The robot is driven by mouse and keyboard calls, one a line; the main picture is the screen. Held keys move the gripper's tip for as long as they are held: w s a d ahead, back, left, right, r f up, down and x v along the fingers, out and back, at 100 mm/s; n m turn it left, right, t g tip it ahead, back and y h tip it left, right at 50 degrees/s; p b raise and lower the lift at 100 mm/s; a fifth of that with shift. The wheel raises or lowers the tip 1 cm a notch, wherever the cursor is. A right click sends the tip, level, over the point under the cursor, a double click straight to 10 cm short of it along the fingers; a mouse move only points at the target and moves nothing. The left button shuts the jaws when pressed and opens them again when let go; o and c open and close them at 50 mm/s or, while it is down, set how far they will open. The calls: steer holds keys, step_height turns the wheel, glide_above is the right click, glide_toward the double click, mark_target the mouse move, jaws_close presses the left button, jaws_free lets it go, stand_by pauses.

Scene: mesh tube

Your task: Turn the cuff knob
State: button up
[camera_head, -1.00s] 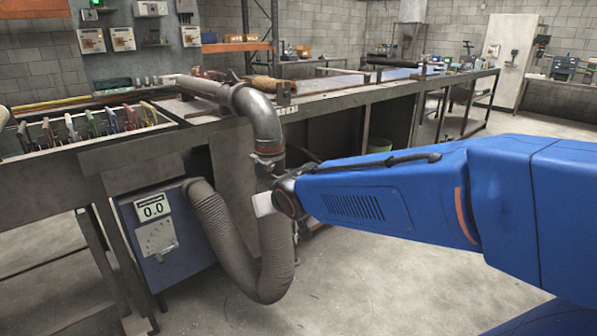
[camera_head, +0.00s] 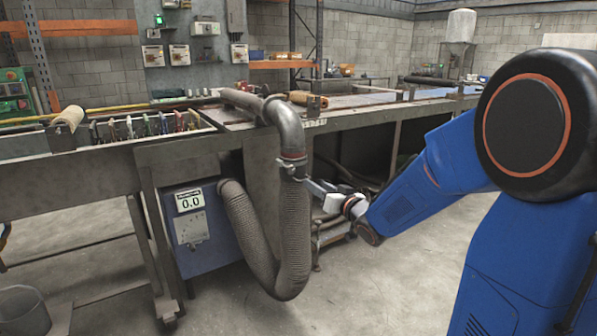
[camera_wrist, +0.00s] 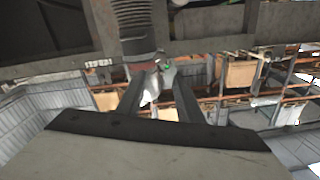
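The cuff (camera_head: 292,165) is a metal clamp band where the grey metal pipe elbow (camera_head: 284,122) meets the ribbed hose (camera_head: 293,235). In the wrist view the ribbed hose (camera_wrist: 132,18) shows at the top, with its cuff end (camera_wrist: 138,52) close beyond the fingertips. The knob itself is too small and partly hidden to make out clearly. My gripper (camera_head: 308,182) reaches in from the right, its fingertips close beside the cuff. In the wrist view my gripper (camera_wrist: 161,75) has its fingers apart with a visible gap. I cannot tell whether they touch the knob.
A blue box with a 0.0 display (camera_head: 189,202) stands left of the hose. The long workbench (camera_head: 355,118) runs behind the pipe. A grey bucket (camera_head: 22,310) is at the lower left. The floor in front of the hose is clear.

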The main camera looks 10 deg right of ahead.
mark_target(292, 169)
steer(key=x, duration=1.6)
steer(key=shift+w+a, duration=0.1)
steer(key=shift+w, duration=0.25)
steer(key=c, duration=0.8)
